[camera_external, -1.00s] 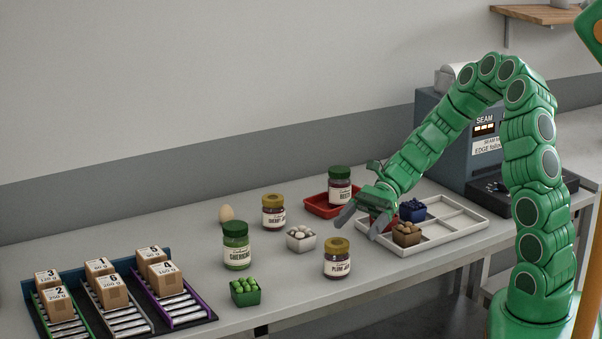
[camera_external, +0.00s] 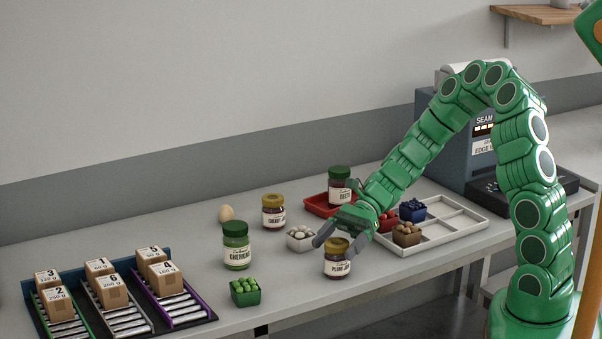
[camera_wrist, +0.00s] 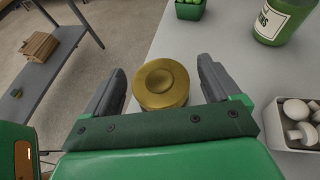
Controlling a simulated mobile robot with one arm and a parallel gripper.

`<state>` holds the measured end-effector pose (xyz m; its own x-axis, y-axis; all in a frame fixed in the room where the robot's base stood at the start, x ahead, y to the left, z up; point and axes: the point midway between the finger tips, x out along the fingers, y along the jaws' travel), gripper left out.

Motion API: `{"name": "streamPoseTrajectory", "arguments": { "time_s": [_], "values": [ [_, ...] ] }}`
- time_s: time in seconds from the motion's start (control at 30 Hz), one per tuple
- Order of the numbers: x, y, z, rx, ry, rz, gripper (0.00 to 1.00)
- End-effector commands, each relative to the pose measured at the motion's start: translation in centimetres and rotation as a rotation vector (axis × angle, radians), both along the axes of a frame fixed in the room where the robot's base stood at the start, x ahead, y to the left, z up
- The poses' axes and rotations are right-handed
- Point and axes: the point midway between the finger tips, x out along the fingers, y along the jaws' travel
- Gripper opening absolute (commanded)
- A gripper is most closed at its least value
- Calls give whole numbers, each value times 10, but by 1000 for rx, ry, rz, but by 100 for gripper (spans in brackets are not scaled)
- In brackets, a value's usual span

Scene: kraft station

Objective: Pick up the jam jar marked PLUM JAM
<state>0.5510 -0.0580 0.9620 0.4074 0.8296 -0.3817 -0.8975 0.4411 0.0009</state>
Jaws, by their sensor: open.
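The jam jar marked PLUM JAM (camera_external: 338,268) stands upright near the front edge of the table, dark with a gold lid. In the wrist view its gold lid (camera_wrist: 161,84) lies between the two fingers. My gripper (camera_external: 334,241) is open and empty at the lid, one finger on each side. In the wrist view my gripper (camera_wrist: 160,88) shows gaps between both fingers and the lid. I cannot tell how far the fingertips reach down the jar.
A box of mushrooms (camera_external: 300,238) stands close behind the jar. A gherkin jar (camera_external: 237,246), a cherry jar (camera_external: 273,212) and a green punnet (camera_external: 245,291) stand to the left. A white divided tray (camera_external: 455,225) lies to the right. The table's front edge is near.

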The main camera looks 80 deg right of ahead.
Motion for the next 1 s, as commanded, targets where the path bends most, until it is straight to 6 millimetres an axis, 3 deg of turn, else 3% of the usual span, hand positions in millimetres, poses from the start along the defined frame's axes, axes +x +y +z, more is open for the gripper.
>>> {"name": "streamPoseTrajectory", "arguments": {
  "time_s": [0.3, 0.77, 1.0],
  "values": [
    [2, 3, -1, 0, 0, 0, 90],
    [2, 3, -1, -1, 0, -1, 21],
    [2, 3, -1, -1, 0, -1, 19]
  ]
}}
